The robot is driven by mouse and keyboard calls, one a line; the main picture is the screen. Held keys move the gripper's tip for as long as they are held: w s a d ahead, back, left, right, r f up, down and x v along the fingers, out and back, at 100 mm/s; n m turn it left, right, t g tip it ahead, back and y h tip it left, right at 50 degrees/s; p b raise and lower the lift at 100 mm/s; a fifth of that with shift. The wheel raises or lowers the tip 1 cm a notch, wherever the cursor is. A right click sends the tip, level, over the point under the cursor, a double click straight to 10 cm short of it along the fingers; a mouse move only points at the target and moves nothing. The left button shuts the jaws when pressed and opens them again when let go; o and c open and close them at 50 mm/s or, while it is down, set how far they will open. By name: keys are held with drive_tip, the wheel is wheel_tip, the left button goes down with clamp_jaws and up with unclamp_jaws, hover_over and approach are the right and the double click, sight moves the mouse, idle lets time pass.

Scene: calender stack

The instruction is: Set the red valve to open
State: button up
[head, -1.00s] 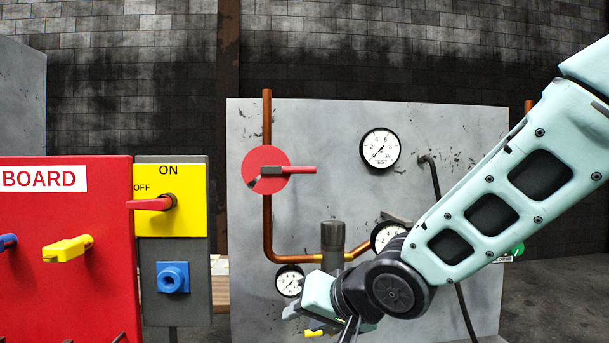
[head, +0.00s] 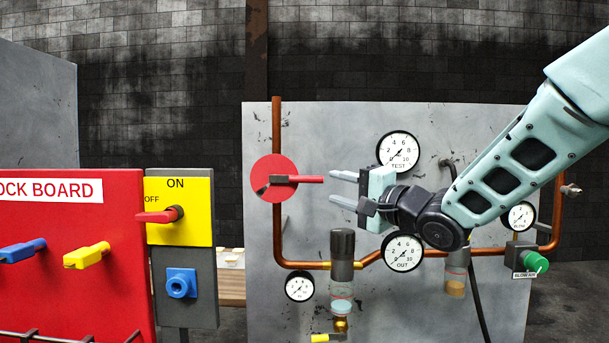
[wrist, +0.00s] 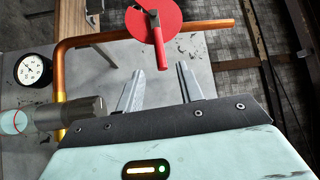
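The red valve is a round red disc (head: 272,178) on a copper pipe, with a red handle (head: 305,179) pointing right, across the vertical pipe. A dark mark shows at the disc's lower left. In the wrist view the disc (wrist: 146,25) is at the top and the handle (wrist: 162,52) points down toward the gap between my fingertips. My gripper (head: 334,187) is open and empty, just right of the handle's end, fingers pointing left. It also shows in the wrist view (wrist: 160,68). I see no contact with the handle; the depth gap is unclear.
Gauges, one labelled TEST (head: 398,152) and one OUT (head: 403,253), sit near my wrist. A dark-capped filter (head: 342,252) and copper piping (head: 277,232) are below. A yellow ON/OFF switch plate (head: 198,220) and red lock board (head: 115,260) stand left.

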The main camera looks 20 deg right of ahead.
sight(313, 180)
drive_tip(key=p+x, duration=0.2)
drive_tip(key=x, duration=0.9)
drive_tip(key=shift+p, duration=0.35)
clamp_jaws()
